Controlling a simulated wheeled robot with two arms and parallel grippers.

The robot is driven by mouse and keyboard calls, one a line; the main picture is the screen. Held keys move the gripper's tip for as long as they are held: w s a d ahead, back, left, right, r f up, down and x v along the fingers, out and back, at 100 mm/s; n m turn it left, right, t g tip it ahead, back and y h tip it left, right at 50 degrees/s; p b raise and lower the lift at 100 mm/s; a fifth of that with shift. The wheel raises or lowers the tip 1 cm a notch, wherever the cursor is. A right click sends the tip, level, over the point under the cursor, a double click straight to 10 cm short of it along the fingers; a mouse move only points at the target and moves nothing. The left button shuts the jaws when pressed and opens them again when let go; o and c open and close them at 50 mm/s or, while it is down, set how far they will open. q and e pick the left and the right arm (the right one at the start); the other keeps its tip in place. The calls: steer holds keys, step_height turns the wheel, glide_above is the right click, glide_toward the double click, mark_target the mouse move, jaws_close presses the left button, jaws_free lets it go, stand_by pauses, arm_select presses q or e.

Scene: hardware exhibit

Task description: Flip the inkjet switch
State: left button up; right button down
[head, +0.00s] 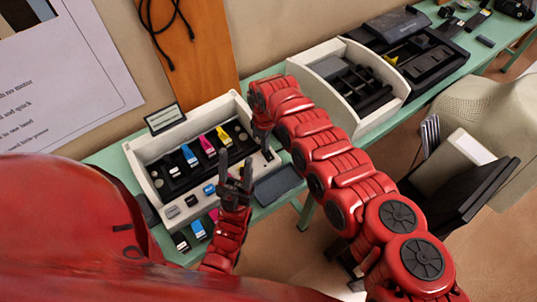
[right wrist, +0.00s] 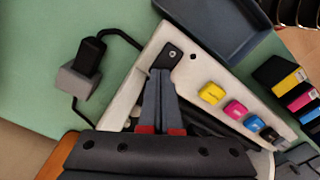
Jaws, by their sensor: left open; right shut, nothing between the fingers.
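The inkjet printer (head: 137,157) is an open white case on the green table, with coloured cartridges inside. A small black switch plate (right wrist: 171,56) sits on its white corner in the right wrist view; it also shows at the printer's right end in the head view (head: 268,154). My right gripper (right wrist: 159,72) is shut and empty, its tips right beside the plate; I cannot tell whether they touch it. In the head view its tips are small beside the printer's right end. My left gripper (head: 236,168) is open and empty above the printer's front edge. The switch's position is unclear.
A dark blue tray (head: 279,185) lies by the printer's front right. A black plug (right wrist: 90,52) with a cord stands beside the switch corner. A second white printer (head: 310,60) and a black case (head: 440,62) stand farther right. Yellow, magenta and cyan blocks (right wrist: 235,110) line the front edge.

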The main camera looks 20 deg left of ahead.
steer(key=shift+f+b, duration=0.35)
steer(key=shift+f, duration=0.05)
step_height(320, 180, up, 3)
steer(key=shift+f+p, duration=0.15)
steer(key=shift+p, duration=0.9)
steer(key=shift+r+p, duration=1.45)
steer(key=shift+r, duration=0.8)
steer(key=shift+f, duration=0.1)
